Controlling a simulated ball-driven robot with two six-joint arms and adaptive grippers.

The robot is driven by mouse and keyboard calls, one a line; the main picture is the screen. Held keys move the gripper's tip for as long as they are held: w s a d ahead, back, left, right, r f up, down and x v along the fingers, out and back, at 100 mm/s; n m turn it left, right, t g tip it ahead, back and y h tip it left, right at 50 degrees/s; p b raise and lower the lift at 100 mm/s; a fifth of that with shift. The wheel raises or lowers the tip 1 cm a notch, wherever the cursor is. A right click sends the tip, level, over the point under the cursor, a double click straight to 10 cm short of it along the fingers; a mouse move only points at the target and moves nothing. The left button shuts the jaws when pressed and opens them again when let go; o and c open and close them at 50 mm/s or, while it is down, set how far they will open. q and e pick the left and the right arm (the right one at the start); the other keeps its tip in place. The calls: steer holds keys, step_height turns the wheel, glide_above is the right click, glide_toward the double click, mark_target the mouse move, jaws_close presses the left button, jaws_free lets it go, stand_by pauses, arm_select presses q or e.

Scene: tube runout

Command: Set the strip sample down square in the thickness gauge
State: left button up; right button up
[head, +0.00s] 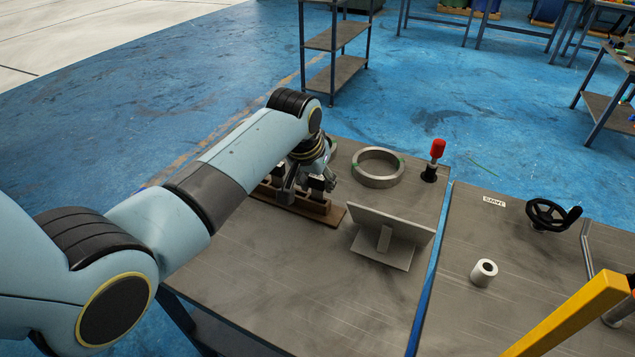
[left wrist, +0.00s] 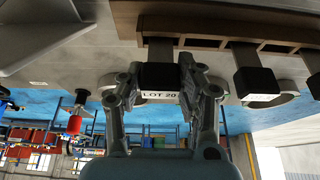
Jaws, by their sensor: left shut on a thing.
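My left gripper (head: 316,186) is at the brown rack (head: 328,213) on the left table. In the left wrist view, the gripper (left wrist: 162,88) is shut on the black end block of a strip sample (left wrist: 160,76), which has a white label reading "LOT 20". The sample's grey strip still runs into a slot of the rack (left wrist: 210,22). Other strips with black blocks (left wrist: 256,82) stand in neighbouring slots. The left arm hides part of the rack in the head view. I cannot pick out the thickness gauge with certainty. My right gripper is not in view.
A grey slanted plate on a stand (head: 392,222) is right of the rack. Behind it are a metal ring (head: 379,180) and a red-topped post (head: 437,150). The right table holds a white tube (head: 484,272), a black handwheel (head: 548,213) and a yellow bar (head: 570,318). The left table's front is clear.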

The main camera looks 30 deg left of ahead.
arm_select(q)
steer(key=shift+r, duration=0.1)
steer(key=shift+r+p, duration=0.55)
steer(key=shift+p, duration=0.2)
steer(key=r+p, duration=0.2)
steer(key=d+r+p, duration=0.1)
steer(key=r+p, duration=0.1)
steer(key=shift+w+r+p, duration=0.1)
steer(key=shift+w+p, duration=0.1)
steer(key=shift+p, duration=0.15)
steer(key=w+d+r+p, duration=0.3)
steer(key=d+r, duration=0.2)
steer(key=d, duration=0.5)
steer(key=shift+r+p, duration=0.25)
steer(key=shift+p, duration=0.15)
steer(key=shift+w, duration=0.1)
steer(key=o, duration=0.5)
steer(key=c, duration=0.5)
